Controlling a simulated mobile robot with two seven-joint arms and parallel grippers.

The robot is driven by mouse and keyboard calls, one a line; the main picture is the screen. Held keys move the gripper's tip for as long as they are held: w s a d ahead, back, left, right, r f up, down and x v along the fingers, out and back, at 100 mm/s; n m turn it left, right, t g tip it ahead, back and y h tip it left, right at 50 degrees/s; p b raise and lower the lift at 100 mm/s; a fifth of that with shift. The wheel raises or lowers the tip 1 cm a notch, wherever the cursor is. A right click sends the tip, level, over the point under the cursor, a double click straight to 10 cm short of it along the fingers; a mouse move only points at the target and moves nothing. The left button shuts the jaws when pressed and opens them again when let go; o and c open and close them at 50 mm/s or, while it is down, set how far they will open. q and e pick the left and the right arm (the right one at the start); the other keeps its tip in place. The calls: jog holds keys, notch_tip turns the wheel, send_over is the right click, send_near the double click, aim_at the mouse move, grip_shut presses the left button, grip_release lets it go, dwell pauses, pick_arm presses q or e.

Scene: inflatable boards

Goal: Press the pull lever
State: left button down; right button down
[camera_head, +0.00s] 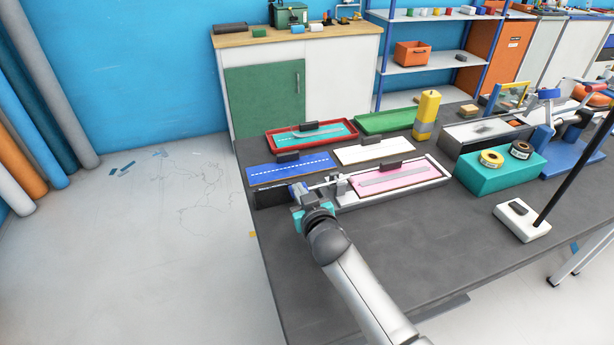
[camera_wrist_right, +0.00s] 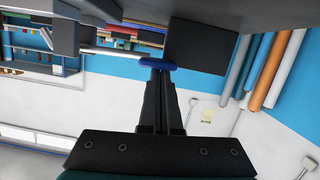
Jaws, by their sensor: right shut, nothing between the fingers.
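The pull lever shows in the right wrist view as a pale rod with a blue grip (camera_wrist_right: 158,63) at its end. In the head view its rod (camera_head: 322,184) reaches left from a grey bracket beside the white tray with the pink board. My right gripper (camera_head: 298,191) is at the table's left edge, at the rod's outer end. In the wrist view its fingers (camera_wrist_right: 160,76) are shut together with their tips right at the blue grip. Contact cannot be told for sure. My left gripper is out of view.
A blue board (camera_head: 290,170) lies behind the gripper; a pink board (camera_head: 388,180) lies right of the lever. A dark block (camera_wrist_right: 200,45) is close beside the grip in the wrist view. Free dark tabletop (camera_head: 430,240) lies in front. A teal block (camera_head: 500,176) stands farther right.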

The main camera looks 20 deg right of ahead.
jog(key=s+r+p, duration=0.6)
jog(key=s, duration=0.3)
jog(key=shift+s+r, duration=0.2)
jog(key=shift+s, duration=0.15)
dwell(0.9)
